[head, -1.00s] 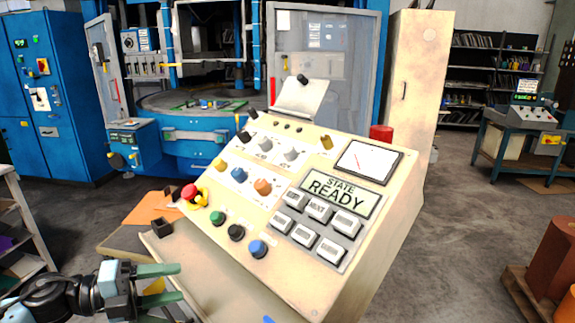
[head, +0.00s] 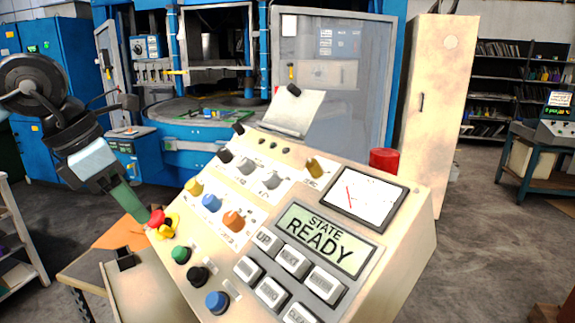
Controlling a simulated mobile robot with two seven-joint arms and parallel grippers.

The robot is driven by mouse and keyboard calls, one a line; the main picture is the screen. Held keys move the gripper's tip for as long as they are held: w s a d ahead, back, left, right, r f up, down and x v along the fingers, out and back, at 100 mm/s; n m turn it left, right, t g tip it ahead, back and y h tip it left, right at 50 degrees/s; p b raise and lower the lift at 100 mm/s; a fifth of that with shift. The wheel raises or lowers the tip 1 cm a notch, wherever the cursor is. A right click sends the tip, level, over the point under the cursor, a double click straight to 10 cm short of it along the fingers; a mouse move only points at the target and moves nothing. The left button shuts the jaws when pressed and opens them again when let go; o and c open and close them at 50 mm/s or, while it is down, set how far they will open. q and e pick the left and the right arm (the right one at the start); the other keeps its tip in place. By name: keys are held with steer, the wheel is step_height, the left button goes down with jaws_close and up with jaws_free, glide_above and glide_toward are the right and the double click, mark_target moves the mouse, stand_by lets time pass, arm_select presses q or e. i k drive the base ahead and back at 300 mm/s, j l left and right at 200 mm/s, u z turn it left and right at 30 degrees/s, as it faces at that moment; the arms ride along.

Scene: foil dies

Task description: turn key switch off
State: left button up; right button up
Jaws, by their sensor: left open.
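The cream control console (head: 395,235) fills the middle of the head view, its sloped panel tilted. A brass-coloured switch (head: 316,167) at the panel's upper right looks like the key switch; its exact turn position is too small to tell. The display (head: 325,240) reads STATE READY. My left gripper (head: 138,210) points down at the panel's left edge, its green fingers close to the red mushroom button (head: 157,218) with yellow around it. It is open and holds nothing visible; whether it touches the button I cannot tell. My right gripper is not in view.
The panel also carries coloured knobs, push buttons (head: 217,302), white keys (head: 291,262) and a dial meter (head: 365,193). A red cylinder (head: 384,160) sits at the back edge. A blue machine (head: 190,155) stands behind, and a tall cream cabinet (head: 438,100) stands at the right.

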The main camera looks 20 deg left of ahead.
mark_target(268, 178)
steer(key=i+l, duration=0.2)
steer(key=i, duration=0.25)
steer(key=i+l, duration=0.2)
steer(key=i, duration=0.25)
